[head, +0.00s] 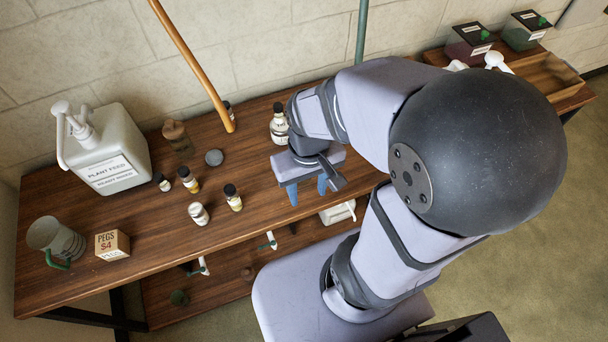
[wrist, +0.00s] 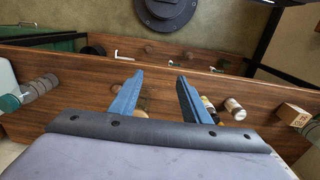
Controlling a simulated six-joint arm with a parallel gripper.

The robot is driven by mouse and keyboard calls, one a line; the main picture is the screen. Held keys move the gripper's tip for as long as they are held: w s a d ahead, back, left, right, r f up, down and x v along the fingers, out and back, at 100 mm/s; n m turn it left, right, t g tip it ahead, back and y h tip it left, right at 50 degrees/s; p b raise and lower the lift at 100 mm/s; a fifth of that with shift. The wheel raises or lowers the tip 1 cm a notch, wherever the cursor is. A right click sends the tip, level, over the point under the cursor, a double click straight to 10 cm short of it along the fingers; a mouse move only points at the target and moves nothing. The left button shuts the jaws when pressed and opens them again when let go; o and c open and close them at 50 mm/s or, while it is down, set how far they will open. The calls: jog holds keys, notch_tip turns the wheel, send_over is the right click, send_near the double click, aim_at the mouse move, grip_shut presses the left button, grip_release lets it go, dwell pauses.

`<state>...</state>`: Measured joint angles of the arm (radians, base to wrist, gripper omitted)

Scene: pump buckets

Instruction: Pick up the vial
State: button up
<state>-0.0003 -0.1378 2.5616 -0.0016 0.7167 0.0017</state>
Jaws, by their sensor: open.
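Several small vial-like bottles stand on the wooden bench top. In the head view, one amber vial with a black cap (head: 233,198) is nearest my gripper, and another amber vial (head: 188,180) stands behind it to the left. A pale one (head: 198,214) is in front, and a small dark-capped one (head: 163,183) is further left. I cannot tell which is the task's vial. My gripper (head: 308,188) is open and above the bench, right of these bottles. In the wrist view, an amber vial (wrist: 208,103) is partly hidden by the right finger, beside a pale one (wrist: 235,108).
A large white pump jug (head: 105,150) stands at the back left. A brown bottle (head: 178,138) and grey disc (head: 214,157) are behind the vials. A pegs box (head: 112,244) and cup (head: 55,240) are at front left. A labelled bottle (head: 279,125) is behind my gripper.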

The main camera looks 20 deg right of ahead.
jog(key=w+a+r+n+t+y+p, duration=0.1)
jog(key=w+a+r+n+p, duration=0.2)
jog(key=w+a, duration=0.35)
jog(key=w+a+r+n+t+y, duration=0.1)
jog(key=w+a+r+n, duration=0.25)
jog(key=w+a, duration=0.35)
jog(key=n+t+b, duration=0.1)
jog(key=t+b, duration=0.1)
jog(key=b, duration=0.9)
send_over(157, 176)
jog(key=s+d, duration=0.2)
notch_tip(157, 176, down, 13)
jog(key=shift+y, duration=0.4)
jog(key=shift+p+x, duration=1.35)
jog(key=shift+x, duration=2.2)
jog(key=shift+s+a, duration=0.1)
jog(key=shift+s, duration=0.05)
jog(key=c, duration=1.1)
